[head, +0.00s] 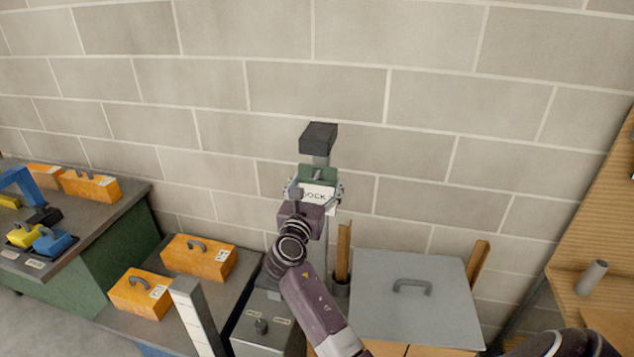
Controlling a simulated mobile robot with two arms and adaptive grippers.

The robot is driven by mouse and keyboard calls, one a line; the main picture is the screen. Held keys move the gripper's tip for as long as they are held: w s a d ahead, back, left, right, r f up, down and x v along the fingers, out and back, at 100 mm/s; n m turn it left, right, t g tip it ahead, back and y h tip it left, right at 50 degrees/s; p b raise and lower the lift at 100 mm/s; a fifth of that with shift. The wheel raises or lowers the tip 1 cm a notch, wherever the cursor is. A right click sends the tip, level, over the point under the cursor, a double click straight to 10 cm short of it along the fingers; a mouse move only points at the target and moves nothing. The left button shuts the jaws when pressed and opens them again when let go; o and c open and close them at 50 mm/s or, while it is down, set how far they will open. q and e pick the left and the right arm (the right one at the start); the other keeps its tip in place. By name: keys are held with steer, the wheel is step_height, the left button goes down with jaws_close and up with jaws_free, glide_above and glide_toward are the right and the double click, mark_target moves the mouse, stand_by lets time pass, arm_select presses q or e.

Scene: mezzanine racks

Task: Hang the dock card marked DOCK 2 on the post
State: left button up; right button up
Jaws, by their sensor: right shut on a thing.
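A grey upright post (321,159) with a dark block on top (318,137) stands in front of the block wall at the middle. My right gripper (315,189) is shut on the dock card (317,195), which has a green upper part and a white face. The word DOCK reads on it; any number is hidden by the gripper. The card is in front of the post, just below the dark block. I cannot tell whether it touches the post or hangs on it. My left gripper is not in view.
A grey lidded box (415,300) with a handle stands right of my arm. Orange cases (198,257) with handles rest on the dark surface at left. A bench (85,225) at far left holds yellow, blue and orange items. A wooden board (590,230) is at right.

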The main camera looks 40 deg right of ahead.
steer(key=shift+f, duration=0.35)
stand_by(0.3)
steer(key=shift+f, duration=0.2)
stand_by(0.7)
stand_by(0.4)
steer(key=o, duration=1.2)
steer(key=shift+o, duration=1.3)
steer(key=shift+a, duration=0.1)
steer(key=shift+p+v, duration=1)
steer(key=shift+v, duration=0.9)
steer(key=shift+p+v, duration=0.5)
steer(key=shift+v, duration=1.05)
